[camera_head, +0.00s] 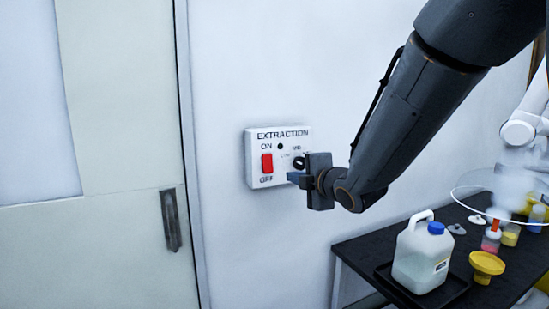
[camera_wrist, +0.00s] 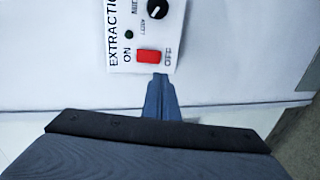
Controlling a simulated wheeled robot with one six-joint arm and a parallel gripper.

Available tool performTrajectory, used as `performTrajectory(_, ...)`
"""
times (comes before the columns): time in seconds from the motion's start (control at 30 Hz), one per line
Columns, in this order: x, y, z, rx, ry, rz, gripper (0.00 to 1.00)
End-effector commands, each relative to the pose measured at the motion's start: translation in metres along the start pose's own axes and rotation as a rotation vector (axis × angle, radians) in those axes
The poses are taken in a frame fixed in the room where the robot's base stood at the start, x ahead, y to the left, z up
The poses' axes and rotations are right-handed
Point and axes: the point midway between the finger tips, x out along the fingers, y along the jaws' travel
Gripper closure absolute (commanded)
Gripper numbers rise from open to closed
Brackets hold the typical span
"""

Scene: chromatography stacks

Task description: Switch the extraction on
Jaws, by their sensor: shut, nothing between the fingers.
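A white box labelled EXTRACTION (camera_head: 252,158) is fixed on the wall in the head view. It bears a red rocker switch (camera_head: 267,163) between the words ON and OFF, a small dark indicator, and a black knob (camera_head: 299,162). In the wrist view the red switch (camera_wrist: 149,56) and the knob (camera_wrist: 157,9) show clearly. My gripper (camera_head: 293,177) is shut and empty, in front of the box's lower right in the head view. In the wrist view its fingertips (camera_wrist: 161,79) are near the OFF end of the switch. I cannot tell whether they touch the box.
A door with a dark handle (camera_head: 171,219) stands to the left. At the lower right a black bench (camera_head: 363,250) holds a white jug with a blue cap (camera_head: 422,254), a yellow funnel (camera_head: 486,266) and several small bottles. The wall around the box is clear.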

Motion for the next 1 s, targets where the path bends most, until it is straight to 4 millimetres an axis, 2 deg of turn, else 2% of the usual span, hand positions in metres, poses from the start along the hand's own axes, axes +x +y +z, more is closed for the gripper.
performTrajectory(0.1, 0.000, 0.011, -0.001, -0.039, 0.013, 0.030, 1.00)
performTrajectory(0.4, -0.002, 0.010, 0.007, -0.037, 0.001, 0.030, 1.00)
performTrajectory(0.53, 0.004, 0.010, 0.007, -0.036, 0.002, 0.028, 1.00)
performTrajectory(0.67, 0.018, 0.010, 0.005, -0.037, 0.005, 0.027, 1.00)
performTrajectory(1.0, 0.069, 0.012, 0.003, -0.036, 0.006, 0.027, 1.00)
